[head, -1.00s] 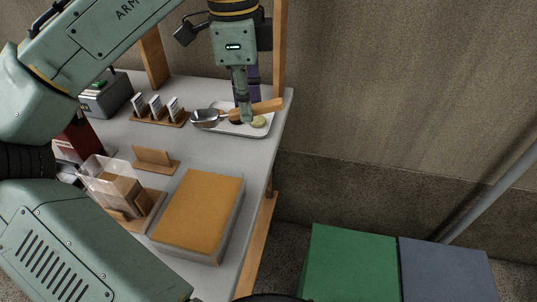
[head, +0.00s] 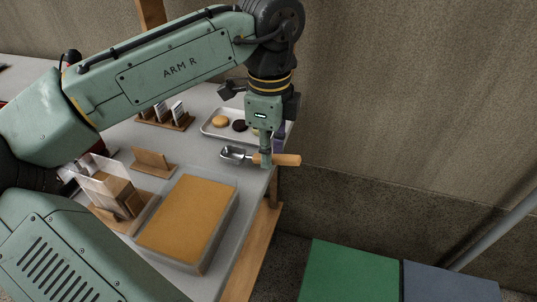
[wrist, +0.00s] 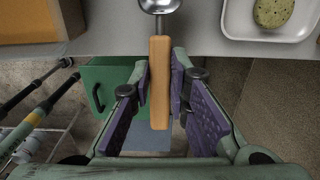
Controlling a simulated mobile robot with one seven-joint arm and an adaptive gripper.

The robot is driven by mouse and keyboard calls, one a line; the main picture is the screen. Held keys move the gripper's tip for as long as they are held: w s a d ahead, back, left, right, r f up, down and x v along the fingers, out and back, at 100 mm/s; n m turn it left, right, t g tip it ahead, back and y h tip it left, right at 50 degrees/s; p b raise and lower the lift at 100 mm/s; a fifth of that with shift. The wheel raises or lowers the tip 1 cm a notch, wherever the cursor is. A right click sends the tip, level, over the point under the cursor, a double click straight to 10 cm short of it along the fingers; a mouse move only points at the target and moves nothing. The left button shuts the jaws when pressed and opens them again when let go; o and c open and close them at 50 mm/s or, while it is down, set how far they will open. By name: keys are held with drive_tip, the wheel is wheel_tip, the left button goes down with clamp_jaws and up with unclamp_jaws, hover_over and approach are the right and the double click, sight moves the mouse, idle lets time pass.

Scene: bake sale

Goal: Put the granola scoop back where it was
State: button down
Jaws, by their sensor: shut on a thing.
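The granola scoop has a metal bowl (head: 234,153) and a wooden handle (head: 286,160). My gripper (head: 265,160) is shut on the scoop's handle, with the bowl pointing left over the table edge and the handle end sticking out to the right past the table. In the wrist view the wooden handle (wrist: 160,85) lies between the purple finger pads, and part of the metal bowl (wrist: 160,5) shows at the top edge. The scoop appears to be held above the table top; the exact height is hard to tell.
A white tray (head: 216,132) with cookies stands behind the scoop. A large box with an orange-brown top (head: 187,220) lies in front. A clear holder (head: 104,179), a wooden stand (head: 152,162) and a card rack (head: 166,120) stand left. Green (head: 354,272) and blue-grey boxes are on the floor right.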

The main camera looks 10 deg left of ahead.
drive_tip(key=shift+f, duration=0.65)
drive_tip(key=shift+f, duration=0.2)
drive_tip(key=c, duration=1.5)
unclamp_jaws()
drive_tip(key=shift+c, duration=0.2)
drive_tip(key=shift+r, duration=0.15)
wheel_tip(320, 180, up, 12)
